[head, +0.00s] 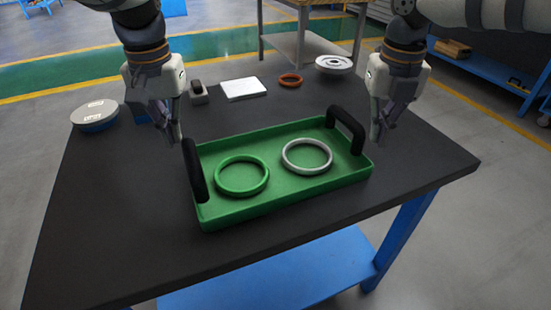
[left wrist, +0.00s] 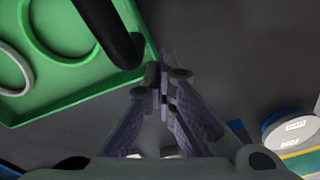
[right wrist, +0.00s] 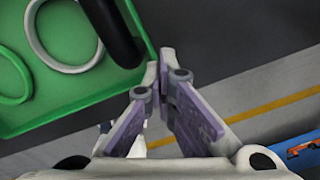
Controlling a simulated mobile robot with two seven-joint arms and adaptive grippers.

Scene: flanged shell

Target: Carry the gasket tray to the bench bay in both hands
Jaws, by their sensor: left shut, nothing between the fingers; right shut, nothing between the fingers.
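The green gasket tray (head: 280,196) lies on the dark table, with a black handle at each short end. A green ring (head: 242,190) and a light grey ring (head: 307,171) lie inside it. My left gripper (head: 176,140) is shut and empty, just outside the left handle (head: 194,170); that handle shows in the left wrist view (left wrist: 110,30). My right gripper (head: 377,138) is shut and empty, just outside the right handle (head: 346,130), which shows in the right wrist view (right wrist: 112,30). Neither gripper holds a handle. I cannot make out the bench bay.
On the table's far side are a round grey-blue part (head: 94,115), a white plate (head: 243,88), an orange ring (head: 290,79) and a small grey block (head: 198,92). A round flanged metal part (head: 333,64) sits near the far edge. The table front (head: 120,250) is clear.

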